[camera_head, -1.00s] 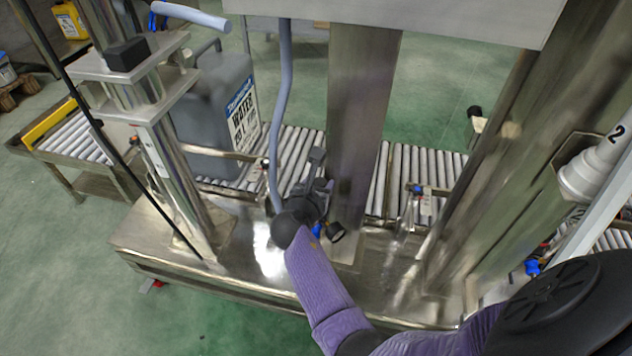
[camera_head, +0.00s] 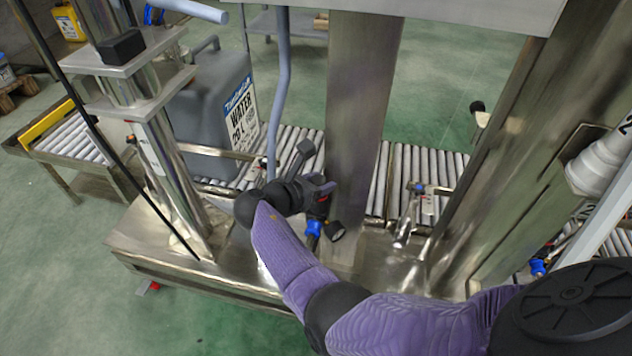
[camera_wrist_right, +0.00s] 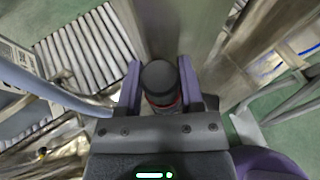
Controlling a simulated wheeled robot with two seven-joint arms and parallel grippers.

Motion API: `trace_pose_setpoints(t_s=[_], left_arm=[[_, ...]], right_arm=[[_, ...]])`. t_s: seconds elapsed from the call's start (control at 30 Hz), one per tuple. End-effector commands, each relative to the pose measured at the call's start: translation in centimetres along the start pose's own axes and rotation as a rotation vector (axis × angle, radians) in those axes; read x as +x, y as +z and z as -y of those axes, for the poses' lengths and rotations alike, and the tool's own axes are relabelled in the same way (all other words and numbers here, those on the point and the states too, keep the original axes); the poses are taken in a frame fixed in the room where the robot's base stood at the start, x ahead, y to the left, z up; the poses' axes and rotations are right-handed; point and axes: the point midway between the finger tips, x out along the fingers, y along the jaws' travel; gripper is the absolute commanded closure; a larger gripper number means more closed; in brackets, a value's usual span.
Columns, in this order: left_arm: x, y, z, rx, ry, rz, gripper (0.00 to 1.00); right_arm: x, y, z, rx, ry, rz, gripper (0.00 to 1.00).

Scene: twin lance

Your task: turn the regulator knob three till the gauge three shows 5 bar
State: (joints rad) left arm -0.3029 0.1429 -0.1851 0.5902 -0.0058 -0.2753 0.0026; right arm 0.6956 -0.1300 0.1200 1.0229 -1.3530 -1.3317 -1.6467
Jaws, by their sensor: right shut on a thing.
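My right gripper (camera_head: 318,190) is at the small regulator in front of the middle steel post. In the right wrist view its two fingers (camera_wrist_right: 158,88) stand on either side of the black regulator knob (camera_wrist_right: 159,77), which has a red band below it, and are shut on it. In the head view the knob is largely hidden by the gripper. A blue regulator part (camera_head: 314,228) shows just below the gripper. A small round gauge (camera_head: 336,231) sits beside it; its reading is too small to tell. My left gripper is not in view.
A grey water canister (camera_head: 215,110) stands on the roller conveyor (camera_head: 300,150) behind. A steel post (camera_head: 360,110) rises right beside my gripper, and a grey hose (camera_head: 281,100) hangs to its left. Another small regulator assembly (camera_head: 420,190) is further right.

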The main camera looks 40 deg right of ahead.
Motion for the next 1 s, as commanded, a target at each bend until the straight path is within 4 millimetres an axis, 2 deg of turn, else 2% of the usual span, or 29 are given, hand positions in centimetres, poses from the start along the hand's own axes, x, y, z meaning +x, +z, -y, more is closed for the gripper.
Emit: trace_pose_setpoints(t_s=[0.03,0.07,0.2,0.47,0.53,0.8,0.9,1.0], left_arm=[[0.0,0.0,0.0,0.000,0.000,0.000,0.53],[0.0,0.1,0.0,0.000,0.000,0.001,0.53],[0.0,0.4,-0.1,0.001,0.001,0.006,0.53],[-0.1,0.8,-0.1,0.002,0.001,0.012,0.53],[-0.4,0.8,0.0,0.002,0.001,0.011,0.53],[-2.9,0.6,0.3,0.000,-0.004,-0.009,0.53],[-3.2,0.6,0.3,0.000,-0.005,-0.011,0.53],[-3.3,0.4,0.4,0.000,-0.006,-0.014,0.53]], right_arm=[[-0.1,0.1,-0.2,0.003,0.010,0.001,1.00],[-0.1,0.1,-0.2,0.003,0.010,0.001,0.46],[-0.1,0.1,-0.2,0.002,0.008,0.000,0.17],[-0.1,0.1,-0.1,0.001,0.005,0.000,0.17],[-0.8,0.2,-0.1,0.001,0.007,-0.002,0.17],[-7.5,0.3,-0.5,0.001,0.009,-0.002,0.17],[-9.2,0.1,-0.6,0.000,0.008,-0.001,0.17],[-10.0,0.0,-0.7,0.000,0.006,0.001,0.17]])
